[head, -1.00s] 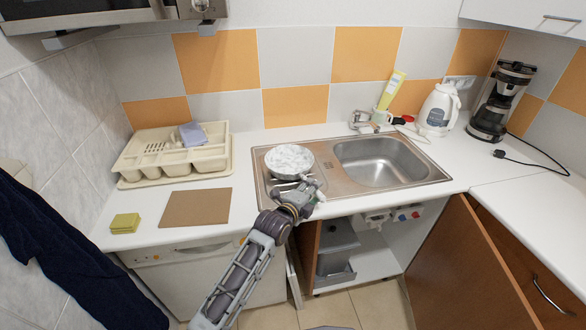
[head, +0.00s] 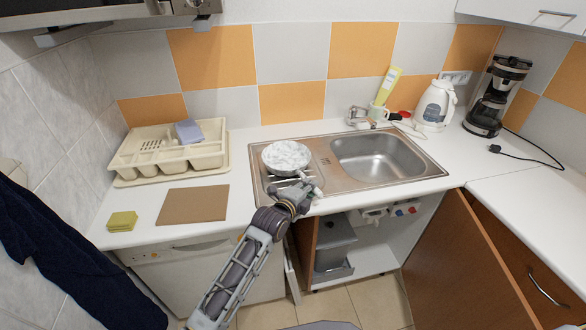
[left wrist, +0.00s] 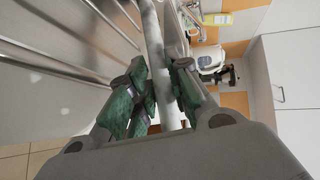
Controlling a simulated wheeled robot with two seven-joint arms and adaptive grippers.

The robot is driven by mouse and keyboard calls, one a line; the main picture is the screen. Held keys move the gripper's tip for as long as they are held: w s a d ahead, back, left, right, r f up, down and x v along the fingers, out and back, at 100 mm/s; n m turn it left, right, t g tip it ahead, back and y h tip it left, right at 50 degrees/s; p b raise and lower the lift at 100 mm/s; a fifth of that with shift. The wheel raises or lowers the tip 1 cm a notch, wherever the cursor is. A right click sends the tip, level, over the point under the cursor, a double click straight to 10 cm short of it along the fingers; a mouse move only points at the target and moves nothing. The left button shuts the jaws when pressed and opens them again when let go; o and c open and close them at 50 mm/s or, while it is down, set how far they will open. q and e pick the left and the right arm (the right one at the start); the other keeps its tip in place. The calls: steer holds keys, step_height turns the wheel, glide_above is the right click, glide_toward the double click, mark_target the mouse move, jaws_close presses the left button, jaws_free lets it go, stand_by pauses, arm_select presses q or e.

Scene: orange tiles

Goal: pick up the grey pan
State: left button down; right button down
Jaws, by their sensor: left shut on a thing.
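The grey pan (head: 286,157), pale and mottled inside, is over the ribbed drainboard left of the sink basin. Its light handle (head: 317,189) points toward the front right, over the counter's front edge. My left gripper (head: 300,191) is at the handle, just in front of the pan. In the left wrist view, the green-padded fingers of my left gripper (left wrist: 161,88) are shut on the handle (left wrist: 152,42), which runs up between them. I cannot tell whether the pan touches the drainboard. My right gripper is not in view.
The steel sink (head: 378,160) lies right of the pan. A cutlery tray (head: 165,160), a brown board (head: 193,204) and a yellow sponge (head: 122,221) are to the left. A kettle (head: 433,106) and coffee maker (head: 497,95) stand at the back right. An open cabinet door (head: 465,265) juts out below.

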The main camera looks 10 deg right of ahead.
arm_select(q)
steer(key=shift+r, duration=0.1)
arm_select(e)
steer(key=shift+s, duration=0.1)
arm_select(q)
steer(key=shift+r, duration=0.85)
step_height(320, 180, up, 8)
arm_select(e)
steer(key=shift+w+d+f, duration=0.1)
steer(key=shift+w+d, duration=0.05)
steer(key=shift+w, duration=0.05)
arm_select(q)
steer(key=shift+r, duration=0.1)
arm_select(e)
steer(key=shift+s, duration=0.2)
